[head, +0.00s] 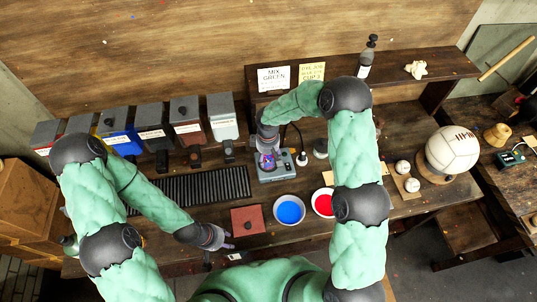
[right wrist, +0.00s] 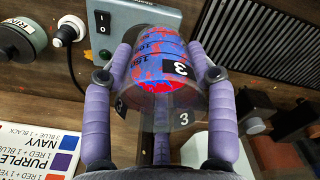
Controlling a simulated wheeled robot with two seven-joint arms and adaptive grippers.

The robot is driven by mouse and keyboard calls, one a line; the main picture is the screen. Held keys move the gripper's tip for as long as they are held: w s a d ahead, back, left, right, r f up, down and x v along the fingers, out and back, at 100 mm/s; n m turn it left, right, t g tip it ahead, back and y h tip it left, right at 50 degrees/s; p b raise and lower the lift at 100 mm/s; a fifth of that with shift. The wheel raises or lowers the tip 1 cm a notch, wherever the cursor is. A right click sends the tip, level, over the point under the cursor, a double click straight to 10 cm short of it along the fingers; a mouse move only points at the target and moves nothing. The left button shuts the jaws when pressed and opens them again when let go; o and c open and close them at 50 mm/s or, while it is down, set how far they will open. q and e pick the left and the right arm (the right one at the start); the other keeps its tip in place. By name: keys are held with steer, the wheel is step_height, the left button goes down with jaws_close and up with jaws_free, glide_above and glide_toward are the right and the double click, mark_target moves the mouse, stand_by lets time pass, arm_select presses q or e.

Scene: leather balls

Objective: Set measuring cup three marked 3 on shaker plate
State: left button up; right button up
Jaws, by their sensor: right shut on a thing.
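The measuring cup (right wrist: 150,68) is clear, with blue and red paint inside and black labels marked 3. My right gripper (right wrist: 160,58) is shut on its sides, with one purple finger on each side. In the head view, the cup (head: 268,163) and right gripper (head: 267,154) are over the grey shaker (head: 280,175). The cup hides the shaker plate, and I cannot tell if they touch. The shaker's switch box (right wrist: 110,30) shows at the upper left of the right wrist view. My left gripper (head: 222,244) is near the table's front edge, away from the cup; its fingers are too small to read.
Paint dispensers (head: 187,120) line the back left. A white ball (head: 452,150) stands right.

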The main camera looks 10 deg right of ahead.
steer(key=w+f, duration=0.2)
steer(key=w+d+f+p, duration=0.1)
steer(key=w+f, duration=0.3)
steer(key=shift+w+d+f+p, duration=0.1)
steer(key=shift+d+f+p, duration=0.05)
steer(key=shift+d+p, duration=0.15)
steer(key=shift+w+f, duration=0.1)
steer(key=shift+f, duration=0.1)
steer(key=shift+f+p, duration=0.7)
steer(key=shift+f, duration=0.8)
steer(key=shift+f+b, duration=0.2)
steer(key=shift+b, duration=0.1)
steer(key=o, duration=1.3)
steer(key=shift+c, duration=0.2)
steer(key=shift+r, duration=0.15)
